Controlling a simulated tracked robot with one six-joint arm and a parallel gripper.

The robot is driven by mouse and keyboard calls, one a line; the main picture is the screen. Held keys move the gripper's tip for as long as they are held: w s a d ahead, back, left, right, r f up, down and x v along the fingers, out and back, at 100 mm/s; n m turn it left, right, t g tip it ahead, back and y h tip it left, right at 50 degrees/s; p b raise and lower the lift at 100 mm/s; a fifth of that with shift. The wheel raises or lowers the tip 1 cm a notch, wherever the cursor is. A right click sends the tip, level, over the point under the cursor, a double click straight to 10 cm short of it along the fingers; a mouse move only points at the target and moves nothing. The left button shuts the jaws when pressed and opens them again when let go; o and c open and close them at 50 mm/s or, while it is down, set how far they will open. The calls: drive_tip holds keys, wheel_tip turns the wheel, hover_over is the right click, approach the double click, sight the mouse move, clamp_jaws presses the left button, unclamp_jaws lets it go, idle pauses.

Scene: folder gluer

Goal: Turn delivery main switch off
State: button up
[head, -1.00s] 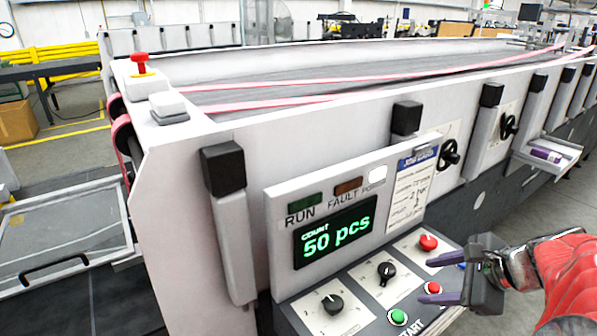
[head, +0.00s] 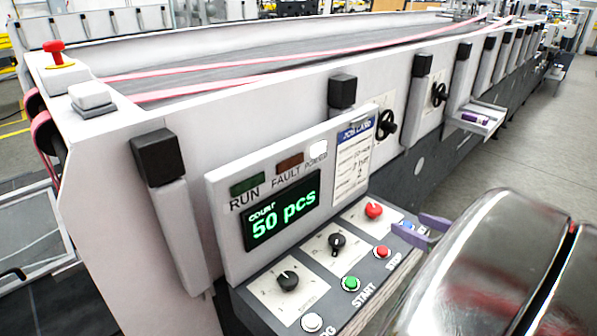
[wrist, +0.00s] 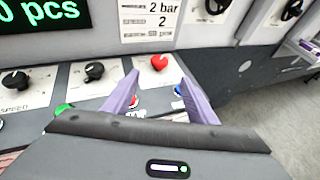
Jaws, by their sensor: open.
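A red rotary knob (head: 373,211) sits on a white plate at the far right of the sloped control panel (head: 262,289); which switch it is cannot be read. It also shows in the wrist view (wrist: 159,62), ahead of and between the fingertips. My gripper (head: 418,229) is open and empty, its purple fingers over the right end of the panel, and it shows in the wrist view too (wrist: 160,80). The knob is apart from both fingers. My forearm hides the panel's lower right part in the head view.
Two black selector knobs (head: 288,281) (head: 337,242), a green START button (head: 351,284) and a red STOP button (head: 382,252) share the panel. A blue button (wrist: 178,90) is close to the right finger. The display (head: 283,211) reads 50 pcs. Black handwheels (head: 386,125) stick out behind.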

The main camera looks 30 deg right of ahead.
sight(375, 209)
drive_tip(key=shift+x, duration=6.9)
drive_tip(key=c, duration=0.9)
drive_tip(key=shift+a, duration=0.3)
drive_tip(key=shift+c, duration=0.6)
drive_tip(key=shift+d, duration=0.15)
